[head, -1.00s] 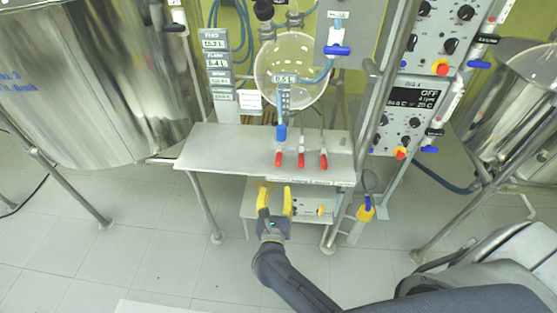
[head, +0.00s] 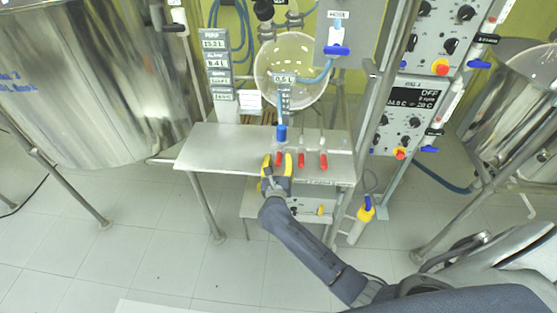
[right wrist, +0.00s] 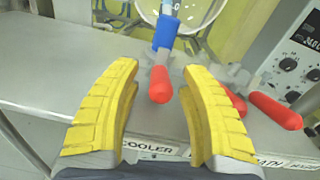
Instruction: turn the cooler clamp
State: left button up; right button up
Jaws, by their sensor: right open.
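The cooler clamp's red handle (head: 279,159) is the leftmost of three red handles on the metal shelf. In the right wrist view this handle (right wrist: 160,85) points toward the camera, above the "COOLER" label (right wrist: 148,150). My right gripper (head: 277,166) is at the shelf's front edge. Its yellow fingers (right wrist: 160,78) are open, one on each side of the handle, with gaps to both. The clamp's body behind the handle is partly hidden. My left gripper is not in view.
Two more red handles (head: 301,160) (head: 323,161) stand close to the right on the shelf (head: 225,150). A blue fitting (head: 281,132) and a round glass vessel (head: 308,60) are behind. A control panel (head: 410,115) is at the right. The shelf's left part is clear.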

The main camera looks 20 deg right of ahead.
jog(key=shift+w+d, duration=0.1)
jog(key=shift+w, duration=0.05)
grip_shut()
dwell(0.4)
